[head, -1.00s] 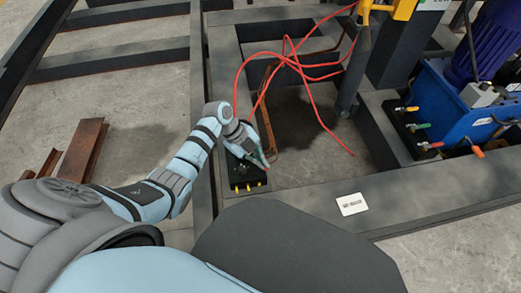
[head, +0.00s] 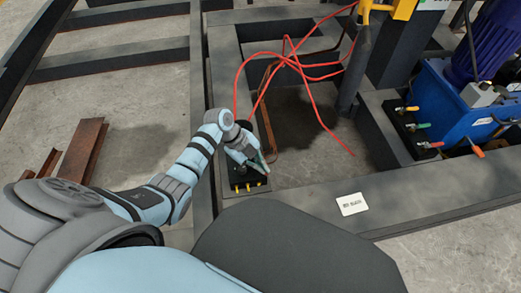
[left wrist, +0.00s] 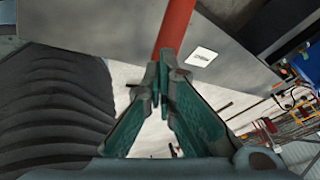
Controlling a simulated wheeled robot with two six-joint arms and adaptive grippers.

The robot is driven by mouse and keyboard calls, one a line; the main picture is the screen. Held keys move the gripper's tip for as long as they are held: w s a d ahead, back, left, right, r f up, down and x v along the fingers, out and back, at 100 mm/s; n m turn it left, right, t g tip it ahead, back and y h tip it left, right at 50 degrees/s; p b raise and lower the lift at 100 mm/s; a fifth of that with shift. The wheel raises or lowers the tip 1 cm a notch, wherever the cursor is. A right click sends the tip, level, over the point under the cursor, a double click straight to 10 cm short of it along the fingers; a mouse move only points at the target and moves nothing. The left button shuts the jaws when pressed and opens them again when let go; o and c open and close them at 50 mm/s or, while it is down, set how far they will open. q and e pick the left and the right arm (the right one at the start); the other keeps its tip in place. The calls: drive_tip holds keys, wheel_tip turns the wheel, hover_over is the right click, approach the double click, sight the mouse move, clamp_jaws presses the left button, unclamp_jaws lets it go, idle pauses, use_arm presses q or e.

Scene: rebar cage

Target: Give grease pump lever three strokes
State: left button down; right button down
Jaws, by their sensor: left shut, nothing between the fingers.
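A small black block with yellow fittings (head: 236,184), seemingly the grease pump, sits on the dark frame corner in the head view. My left gripper (head: 263,165) is over its right side and covers part of it. In the left wrist view the green fingers (left wrist: 161,70) are shut with nothing between them. A red bar (left wrist: 176,22), possibly the pump lever, runs up from just beyond the fingertips. I cannot tell whether they touch it. My right gripper is not in view.
Red hoses (head: 290,60) loop above the frame opening. A blue unit (head: 445,105) with coloured levers stands at the right. A white label (head: 352,204) lies on the front beam. Rusty steel pieces (head: 82,150) lie on the floor at the left.

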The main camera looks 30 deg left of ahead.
use_arm(q)
drive_tip(key=shift+s+d+f, duration=0.15)
drive_tip(key=shift+s+f, duration=0.1)
drive_tip(key=shift+f, duration=0.15)
drive_tip(key=shift+s+d+f, duration=0.25)
drive_tip(key=shift+s+f, duration=0.05)
drive_tip(key=shift+f, duration=0.3)
drive_tip(key=shift+s+d+f+b, duration=0.1)
drive_tip(key=shift+s+f+b, duration=0.05)
drive_tip(key=shift+f+b, duration=0.15)
drive_tip(key=shift+s+d+f+b, duration=0.1)
drive_tip(key=shift+f+b, duration=0.1)
drive_tip(key=shift+f, duration=0.15)
drive_tip(key=shift+s+d+f+b, duration=0.2)
drive_tip(key=shift+s+f+b, duration=0.1)
drive_tip(key=shift+f, duration=0.3)
